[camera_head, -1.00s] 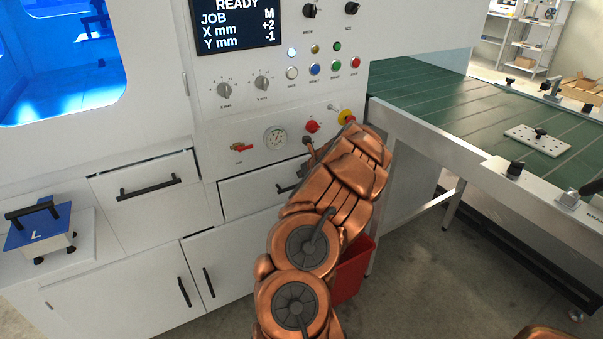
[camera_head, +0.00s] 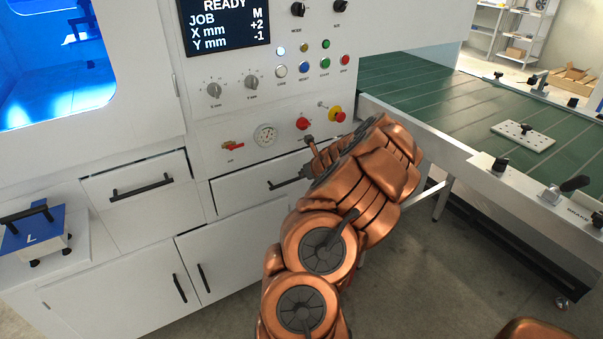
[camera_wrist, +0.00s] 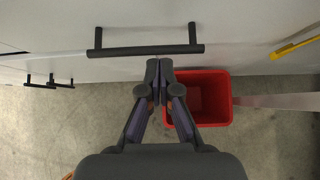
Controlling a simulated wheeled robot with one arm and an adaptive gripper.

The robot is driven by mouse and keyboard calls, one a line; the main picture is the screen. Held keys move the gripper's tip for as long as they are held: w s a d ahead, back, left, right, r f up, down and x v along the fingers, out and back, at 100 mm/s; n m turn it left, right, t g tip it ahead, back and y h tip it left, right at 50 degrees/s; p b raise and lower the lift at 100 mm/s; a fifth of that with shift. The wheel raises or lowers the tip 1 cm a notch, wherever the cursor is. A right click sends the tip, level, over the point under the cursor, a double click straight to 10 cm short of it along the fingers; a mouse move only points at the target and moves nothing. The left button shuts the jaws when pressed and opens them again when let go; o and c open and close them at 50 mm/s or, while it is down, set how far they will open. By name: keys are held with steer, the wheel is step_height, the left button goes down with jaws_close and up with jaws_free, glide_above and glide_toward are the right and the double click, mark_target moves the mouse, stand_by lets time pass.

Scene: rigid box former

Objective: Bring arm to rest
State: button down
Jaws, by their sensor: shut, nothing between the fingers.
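My copper-coloured arm rises from the bottom middle of the head view and bends in front of the white machine (camera_head: 150,225). My gripper (camera_wrist: 159,62) shows in the wrist view with its two fingers together and nothing between them. In that view its tips are close to a dark bar handle (camera_wrist: 150,50) on the white front; whether they touch it I cannot tell. In the head view the gripper (camera_head: 272,186) shows only as a small dark tip left of the arm, in front of a drawer. The arm hides part of that drawer.
A red bin (camera_wrist: 205,97) stands on the floor beside the fingers in the wrist view. The control panel has a screen (camera_head: 226,25), knobs, buttons and a gauge (camera_head: 265,136). A green conveyor table (camera_head: 450,100) is at right. A blue-topped block marked L (camera_head: 38,232) sits at left.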

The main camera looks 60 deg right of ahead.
steer(key=shift+v, duration=2.95)
steer(key=w+a+r+n+y+p, duration=0.1)
steer(key=w+a+r+n+y, duration=0.2)
steer(key=a, duration=0.4)
steer(key=w+a+r+n+p, duration=0.1)
steer(key=w+a+r+n, duration=0.35)
steer(key=a, duration=0.25)
steer(key=w+a+r+n+y+p, duration=0.1)
steer(key=w+a+r+n+y, duration=0.1)
steer(key=w+a+n, duration=0.4)
steer(key=s+a+r+n+g+y+p, duration=0.1)
steer(key=a+r+n+y, duration=0.2)
steer(key=a, duration=0.7)
steer(key=a+r+n+g+p, duration=0.1)
steer(key=a+r+n, duration=0.3)
steer(key=a, duration=0.7)
steer(key=s+a+r+n+g+p, duration=0.2)
steer(key=s+a+n+g+p, duration=0.15)
steer(key=s+a+n, duration=0.8)
steer(key=s+a+r+n+g+h+p, duration=0.1)
steer(key=s+n, duration=0.3)
steer(key=s, duration=0.4)
steer(key=s+a+r+n+g+h+p, duration=0.1)
steer(key=s+a+n+g+h, duration=0.1)
steer(key=s+n, duration=0.3)
steer(key=s+g, duration=0.1)
steer(key=s, duration=0.3)
steer(key=shift+a+r+n+h, duration=0.15)
steer(key=shift+a+n+h, duration=0.15)
steer(key=shift+a, duration=0.05)
